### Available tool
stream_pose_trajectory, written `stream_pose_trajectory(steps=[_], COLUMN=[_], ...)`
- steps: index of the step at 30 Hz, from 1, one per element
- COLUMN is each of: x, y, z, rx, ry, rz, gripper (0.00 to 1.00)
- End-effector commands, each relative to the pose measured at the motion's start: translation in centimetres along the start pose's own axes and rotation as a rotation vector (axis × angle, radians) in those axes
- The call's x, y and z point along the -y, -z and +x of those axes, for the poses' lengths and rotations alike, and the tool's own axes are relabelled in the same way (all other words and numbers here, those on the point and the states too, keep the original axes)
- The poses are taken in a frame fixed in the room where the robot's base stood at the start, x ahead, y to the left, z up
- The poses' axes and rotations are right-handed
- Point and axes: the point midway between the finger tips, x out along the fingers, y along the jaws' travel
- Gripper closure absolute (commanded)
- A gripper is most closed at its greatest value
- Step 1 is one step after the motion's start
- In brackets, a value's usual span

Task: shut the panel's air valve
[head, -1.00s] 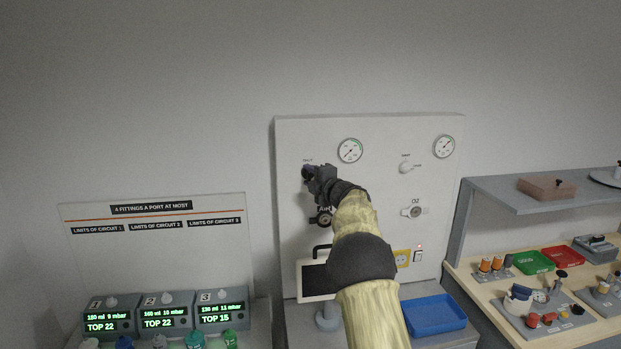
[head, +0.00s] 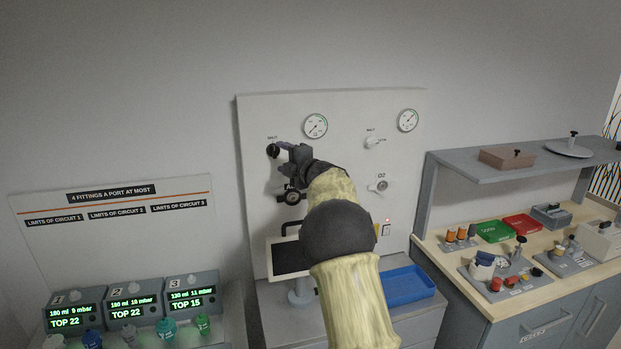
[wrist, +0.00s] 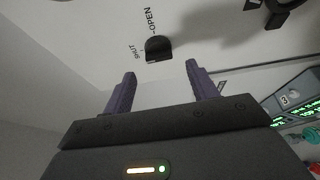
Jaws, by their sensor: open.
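The air valve is a black knob (head: 273,151) at the upper left of the pale panel (head: 345,235), above the black AIR outlet (head: 292,197). In the wrist view the knob (wrist: 158,49) sits between the marks SHUT and OPEN; I cannot tell which one it points to. My gripper (head: 284,149) is just right of the knob in the head view. In the wrist view my gripper (wrist: 160,70) is open and empty, its two purple fingers apart, with the knob ahead of the gap and clear of both fingertips.
A gauge (head: 315,126) sits above, and a white O2 knob (head: 372,142) is to the right. Below stand a dark screen (head: 291,259) and a blue tray (head: 407,285). A workbench (head: 478,292) with a shelf is at right; ventilator units (head: 132,306) are at left.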

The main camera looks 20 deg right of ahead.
Motion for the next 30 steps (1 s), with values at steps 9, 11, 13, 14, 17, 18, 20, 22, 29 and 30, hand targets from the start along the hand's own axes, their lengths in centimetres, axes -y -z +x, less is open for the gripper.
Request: stream_pose_trajectory(steps=[9,11,13,14,17,18,20,22,29,30], x=[0.2,0.3,0.3,0.3,0.3,0.2,0.3,0.2,0.1,0.1], y=[0.0,0.0,0.0,0.0,0.0,0.0,-0.1,0.0,0.1,0.0], z=[-5.5,-6.5,-7.8,-8.4,-10.2,-10.8,-11.6,-12.3,-12.8,-12.8], rx=[0.002,0.001,0.001,0.001,0.0,0.001,0.001,0.0,-0.002,-0.002], ry=[-0.001,-0.001,0.0,-0.001,-0.001,-0.001,0.001,0.0,0.002,0.002], rz=[0.0,0.0,0.0,0.0,0.001,0.0,0.0,-0.001,-0.001,-0.001], gripper=[0.42,0.42,0.42,0.42,0.42,0.42,0.42,0.42,0.42,0.42])
